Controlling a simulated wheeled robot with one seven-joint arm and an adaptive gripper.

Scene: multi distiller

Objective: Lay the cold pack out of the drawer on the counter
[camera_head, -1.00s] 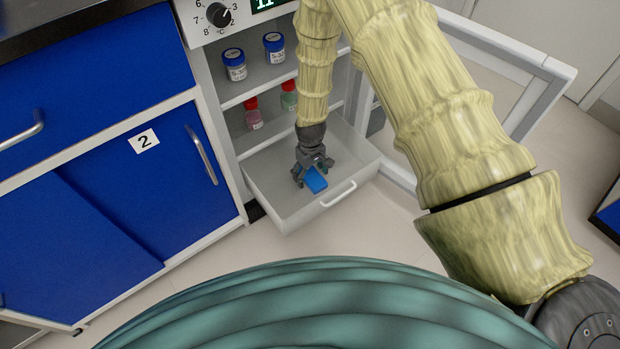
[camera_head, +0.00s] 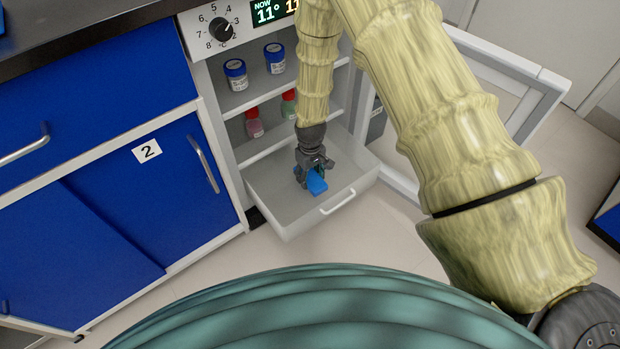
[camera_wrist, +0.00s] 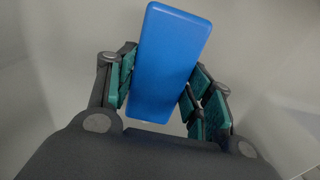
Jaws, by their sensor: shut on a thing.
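The blue cold pack (camera_head: 317,185) is in the open white drawer (camera_head: 285,215) at the bottom of the fridge. My gripper (camera_head: 315,172) reaches down into the drawer and is shut on the cold pack. In the wrist view the cold pack (camera_wrist: 170,60) stands out between the teal finger pads of my gripper (camera_wrist: 160,95), slightly tilted. Whether it touches the drawer floor I cannot tell. The dark counter (camera_head: 90,28) is at the upper left, above blue cabinets.
Fridge shelves above the drawer hold blue-capped jars (camera_head: 236,74) and red-capped and green bottles (camera_head: 254,122). The open fridge door (camera_head: 520,70) stands at the right. A blue cabinet marked 2 (camera_head: 150,210) stands left of the drawer.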

